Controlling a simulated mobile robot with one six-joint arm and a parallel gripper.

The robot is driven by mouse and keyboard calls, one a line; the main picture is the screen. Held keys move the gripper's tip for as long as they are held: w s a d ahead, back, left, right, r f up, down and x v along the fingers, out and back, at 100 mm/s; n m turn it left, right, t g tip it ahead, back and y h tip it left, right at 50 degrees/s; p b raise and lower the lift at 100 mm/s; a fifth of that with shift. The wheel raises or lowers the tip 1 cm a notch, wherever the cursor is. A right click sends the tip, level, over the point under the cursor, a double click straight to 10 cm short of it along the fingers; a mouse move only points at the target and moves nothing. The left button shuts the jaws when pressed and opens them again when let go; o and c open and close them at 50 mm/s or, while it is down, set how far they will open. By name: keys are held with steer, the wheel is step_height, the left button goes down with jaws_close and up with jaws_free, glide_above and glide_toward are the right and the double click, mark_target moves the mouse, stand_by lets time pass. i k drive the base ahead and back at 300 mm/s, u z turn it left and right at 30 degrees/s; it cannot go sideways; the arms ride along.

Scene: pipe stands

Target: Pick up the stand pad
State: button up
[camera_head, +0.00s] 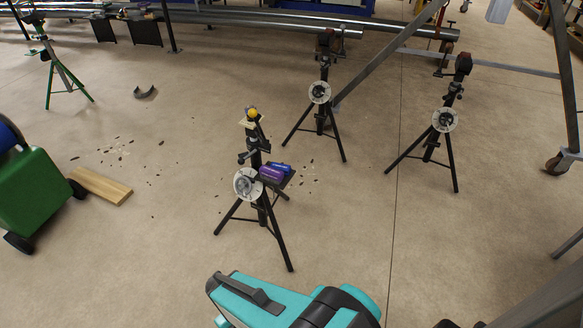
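The nearest black tripod pipe stand (271,222) stands upright left of centre. A small yellow round piece (252,112) and a pale flat piece (259,124) sit at its top. A dark side plate (287,181) on it carries a purple cylinder (271,173) and a blue one (284,167). I cannot tell for sure which part is the stand pad. A teal and black part of my arm (262,300) shows at the bottom edge, apart from the stand in the picture. My gripper's fingers are not in view.
Two more black tripods (322,110) (437,137) stand behind and right. A wooden plank (101,186) and a green wheeled machine (40,197) are at left. Long pipes (270,25) lie across the back. Metal frame legs (565,80) stand at right. Dark debris is scattered on the floor.

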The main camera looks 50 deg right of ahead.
mark_target(287, 169)
steer(key=z, duration=0.75)
steer(key=k, duration=1)
steer(key=z, duration=0.35)
steer(key=i, duration=1)
